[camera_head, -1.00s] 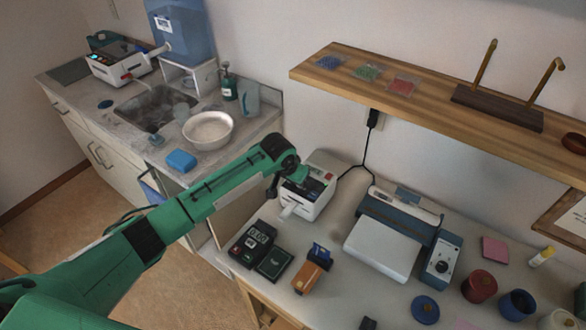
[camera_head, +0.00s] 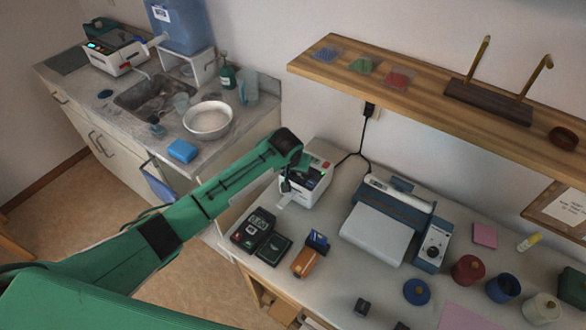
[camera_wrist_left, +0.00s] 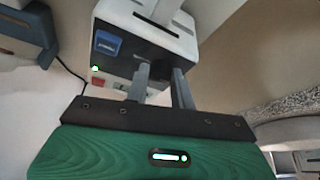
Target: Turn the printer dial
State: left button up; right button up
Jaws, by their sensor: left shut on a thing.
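The printer (camera_head: 318,165) is a small white box with a dark front panel on the desk, beside the wall. In the left wrist view the printer (camera_wrist_left: 150,35) fills the upper middle, with a blue button, a small green light and a red patch on its dark panel. My left gripper (camera_head: 287,184) reaches the printer's front from the left. In the left wrist view the two fingers of my left gripper (camera_wrist_left: 161,72) are at the dark panel, shut on the dial. My right gripper is not in view.
A blue-grey machine (camera_head: 383,228) with its own knob stands right of the printer. A card terminal (camera_head: 251,233) and an orange block (camera_head: 306,262) lie in front. A wooden shelf (camera_head: 425,93) hangs above. A sink counter (camera_head: 85,80) is at the left.

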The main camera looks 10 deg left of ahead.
pick_arm(q)
jog(key=o, duration=1)
jog(key=shift+r, duration=0.1)
jog(key=b+v, duration=0.2)
jog(key=v, duration=1.1)
jog(key=shift+r+b, duration=0.3)
jog(key=shift+b, duration=0.05)
